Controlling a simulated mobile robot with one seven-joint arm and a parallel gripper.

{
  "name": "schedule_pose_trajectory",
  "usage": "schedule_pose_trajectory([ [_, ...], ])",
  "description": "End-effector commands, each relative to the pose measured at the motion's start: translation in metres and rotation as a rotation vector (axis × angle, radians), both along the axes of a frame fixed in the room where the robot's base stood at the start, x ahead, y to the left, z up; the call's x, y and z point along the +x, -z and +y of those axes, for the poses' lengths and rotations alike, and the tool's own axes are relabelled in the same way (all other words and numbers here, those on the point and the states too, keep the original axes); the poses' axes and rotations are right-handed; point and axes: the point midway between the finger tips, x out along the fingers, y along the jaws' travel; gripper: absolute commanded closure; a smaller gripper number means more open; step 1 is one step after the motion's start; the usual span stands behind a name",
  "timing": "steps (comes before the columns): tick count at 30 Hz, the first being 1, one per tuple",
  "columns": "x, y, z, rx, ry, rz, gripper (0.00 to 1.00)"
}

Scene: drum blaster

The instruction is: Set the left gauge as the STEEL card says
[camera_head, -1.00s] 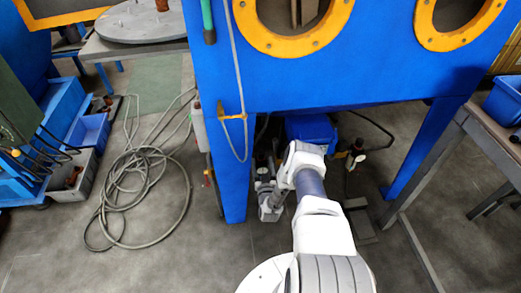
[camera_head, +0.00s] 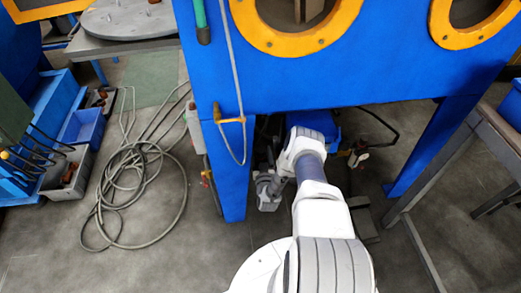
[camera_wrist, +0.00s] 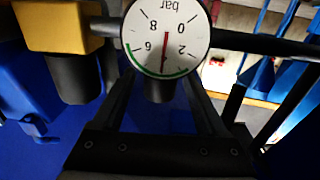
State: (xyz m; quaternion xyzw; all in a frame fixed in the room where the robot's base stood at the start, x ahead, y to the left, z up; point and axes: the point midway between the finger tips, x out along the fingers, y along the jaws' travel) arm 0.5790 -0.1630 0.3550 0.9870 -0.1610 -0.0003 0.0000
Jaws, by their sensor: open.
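A round white gauge (camera_wrist: 165,35) marked "bar" fills the top middle of the wrist view, upside down. Its red needle points down in the picture, towards the middle of the scale between 2 and 6. A green arc runs along its lower rim. A short dark cylinder (camera_wrist: 159,88) sits just below the dial. My gripper (camera_wrist: 158,80) is open, with one black finger on each side of that cylinder; I cannot tell whether they touch it. In the head view my arm reaches under the blue cabinet (camera_head: 330,82), and the fingers are not clear there. I see no STEEL card.
A yellow block (camera_wrist: 58,25) with a dark cylinder below stands left of the gauge. A dark pipe (camera_wrist: 262,43) runs right from it. In the head view, a coiled hose (camera_head: 140,200) lies on the floor and a table (camera_head: 470,130) stands at right.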

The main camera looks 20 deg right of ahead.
Motion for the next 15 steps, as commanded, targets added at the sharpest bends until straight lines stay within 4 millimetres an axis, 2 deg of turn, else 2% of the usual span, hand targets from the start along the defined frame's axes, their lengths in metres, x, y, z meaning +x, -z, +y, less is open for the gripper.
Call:
schedule_pose_trajectory([
  [10,-0.0003,0.0,0.0002,0.0,0.0,0.0,0.25],
  [15,-0.0003,0.0,0.0002,0.0,0.0,0.0,0.55],
])
